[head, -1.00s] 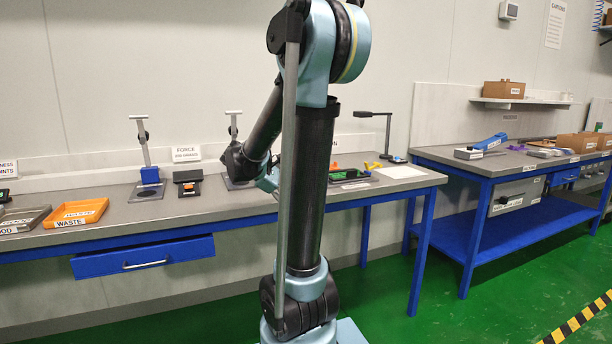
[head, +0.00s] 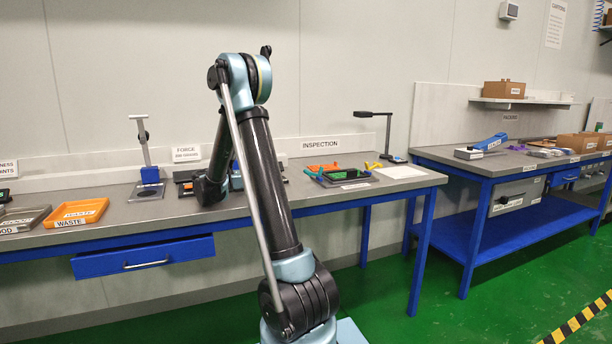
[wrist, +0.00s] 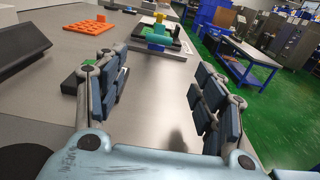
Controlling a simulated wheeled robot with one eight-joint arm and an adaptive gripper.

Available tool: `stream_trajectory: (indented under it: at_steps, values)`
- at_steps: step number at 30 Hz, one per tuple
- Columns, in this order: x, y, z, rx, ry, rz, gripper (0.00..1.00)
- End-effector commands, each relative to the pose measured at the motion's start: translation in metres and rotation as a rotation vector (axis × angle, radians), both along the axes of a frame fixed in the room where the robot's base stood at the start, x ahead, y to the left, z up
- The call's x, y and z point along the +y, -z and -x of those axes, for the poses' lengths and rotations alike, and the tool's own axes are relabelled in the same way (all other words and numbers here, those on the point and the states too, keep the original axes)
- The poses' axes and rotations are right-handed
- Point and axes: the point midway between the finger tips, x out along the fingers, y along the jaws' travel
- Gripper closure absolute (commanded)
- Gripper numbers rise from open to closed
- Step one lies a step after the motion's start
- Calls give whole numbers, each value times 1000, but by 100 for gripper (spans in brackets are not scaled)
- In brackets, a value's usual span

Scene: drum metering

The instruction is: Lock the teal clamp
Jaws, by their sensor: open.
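In the wrist view, a small teal piece (wrist: 157,38), which looks like the teal clamp, shows among green, yellow and blue parts at the far end of the grey bench. It is too small to tell whether it is locked. My gripper (wrist: 158,88) is open, its two padded fingers wide apart with nothing between them, and the teal piece is well ahead of it.
An orange tray with holes (wrist: 72,37) lies left in the wrist view. A dark block (wrist: 25,48) is nearer. A green-and-black item (wrist: 72,82) sits beside the left finger. In the head view, a waste tray (head: 77,212) and a stand (head: 144,150) are left; a white sheet (head: 401,171) is right.

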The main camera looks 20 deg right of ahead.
Motion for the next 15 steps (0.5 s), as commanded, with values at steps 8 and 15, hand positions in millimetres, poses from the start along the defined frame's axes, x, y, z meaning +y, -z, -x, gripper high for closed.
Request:
stream_trajectory:
  at_steps: [8,15]
  values:
    - [-12,1,-3,11,4,17,37]
    - [-52,1,-4,11,5,16,37]
